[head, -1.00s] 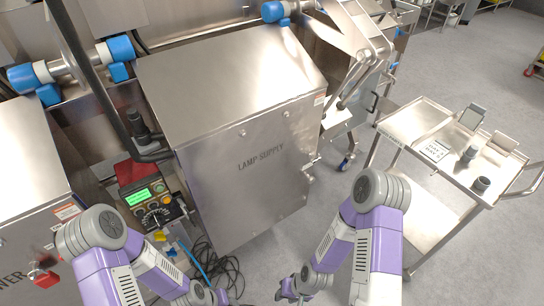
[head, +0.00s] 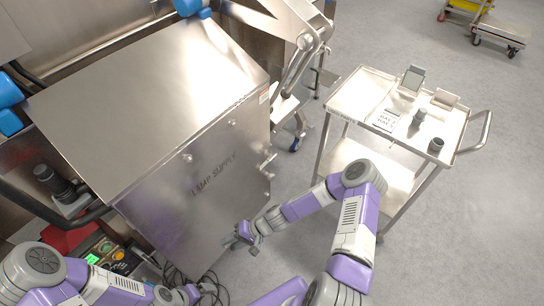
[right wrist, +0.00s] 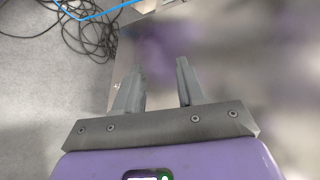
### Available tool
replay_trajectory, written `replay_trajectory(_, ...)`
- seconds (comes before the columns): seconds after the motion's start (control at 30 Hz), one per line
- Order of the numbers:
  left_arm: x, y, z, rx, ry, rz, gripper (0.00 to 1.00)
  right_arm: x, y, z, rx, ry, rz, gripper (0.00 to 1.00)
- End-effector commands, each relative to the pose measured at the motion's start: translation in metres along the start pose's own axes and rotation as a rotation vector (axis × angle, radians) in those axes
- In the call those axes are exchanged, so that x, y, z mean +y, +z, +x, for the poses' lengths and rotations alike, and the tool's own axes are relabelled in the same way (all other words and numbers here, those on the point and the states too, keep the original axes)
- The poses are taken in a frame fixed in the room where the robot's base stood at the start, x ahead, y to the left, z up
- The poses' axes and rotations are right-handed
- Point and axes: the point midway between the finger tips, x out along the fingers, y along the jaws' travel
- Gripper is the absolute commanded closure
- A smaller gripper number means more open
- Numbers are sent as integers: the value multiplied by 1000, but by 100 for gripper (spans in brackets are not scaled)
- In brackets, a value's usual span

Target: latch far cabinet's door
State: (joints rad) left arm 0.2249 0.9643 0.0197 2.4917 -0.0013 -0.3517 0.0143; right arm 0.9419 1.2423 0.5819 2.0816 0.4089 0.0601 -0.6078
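The LAMP SUPPLY cabinet (head: 150,90) is a steel box in the head view. Its front door (head: 195,205) lies against the body or nearly so; I cannot tell if a small gap remains. A latch handle (head: 267,166) sticks out at the door's right edge; its setting is too small to read. My right gripper (head: 238,238) is in front of the door's lower right part, below the latch, apart from it. In the right wrist view its two fingers (right wrist: 158,85) are spread with nothing between them. My left gripper (head: 200,293) is low at the bottom, too small to read.
A steel cart (head: 345,95) with a sign, small stands and dark cylinders stands to the right. A control box with a green screen (head: 93,259) is at the lower left. Black cables (right wrist: 90,30) lie on the floor. Open floor lies right of the cart.

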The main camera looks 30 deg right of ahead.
Motion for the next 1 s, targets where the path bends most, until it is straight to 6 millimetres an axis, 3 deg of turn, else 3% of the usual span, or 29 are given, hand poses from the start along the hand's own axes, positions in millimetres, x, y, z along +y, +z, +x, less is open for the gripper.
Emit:
replay_trajectory(0.03,0,0,0,1,0,0,7,-7,-31,-14,64,-102,39,61)
replay_trajectory(0.17,0,0,0,1,0,0,7,-20,-105,-71,252,-346,79,61)
replay_trajectory(0.3,0,0,0,1,0,0,7,-9,-170,-156,492,-547,87,61)
replay_trajectory(0.4,0,0,0,1,0,0,7,5,-197,-211,638,-635,80,61)
replay_trajectory(0.5,0,0,0,1,0,0,7,17,-210,-247,733,-681,72,61)
replay_trajectory(0.67,-1,-1,2,1,0,0,7,19,-220,-261,782,-705,64,61)
replay_trajectory(1.0,-6,-1,15,1,0,0,7,-9,-254,-233,779,-701,63,61)
